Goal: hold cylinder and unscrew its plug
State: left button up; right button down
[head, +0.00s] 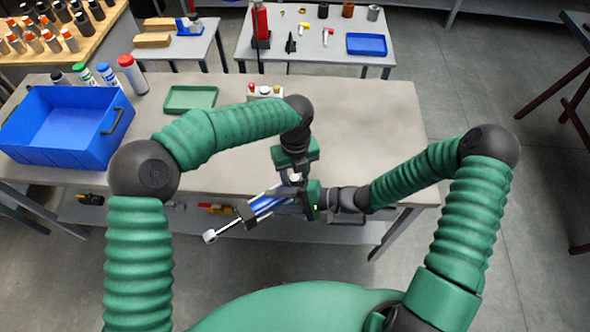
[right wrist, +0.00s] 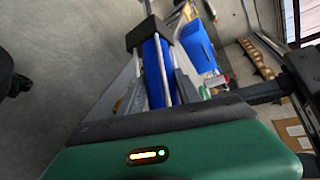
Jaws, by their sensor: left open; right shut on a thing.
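The cylinder (head: 266,203) has a blue body, a black end block and a thin metal rod that ends in a pale eye at lower left. It is held tilted in the air in front of the table's front edge. My right gripper (head: 292,202) is shut on its body. The right wrist view shows the blue body (right wrist: 152,75) between the grey fingers. My left gripper (head: 293,174) is open, pointing down just above the cylinder's upper right end. A small pale piece, perhaps the plug (head: 295,178), shows there; I cannot tell whether the fingers touch it.
The grey table (head: 370,120) carries a blue crate (head: 62,165), a green tray (head: 190,98), a small button box (head: 265,92) and several bottles at back left. Its right half is clear. A lower shelf with tools lies beneath. More benches stand behind.

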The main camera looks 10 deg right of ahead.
pick_arm(q)
grip_shut()
jog(key=shift+d+r, duration=0.1)
jog(key=n, duration=1)
jog(key=shift+d+n, duration=0.15)
jog(key=shift+n, duration=0.25)
jog(key=shift+s+r, duration=0.1)
jog(key=shift+s, duration=0.05)
jog(key=shift+r, duration=0.1)
jog(key=shift+r, duration=0.15)
jog(key=shift+a+r, duration=0.25)
jog(key=shift+r, duration=0.55)
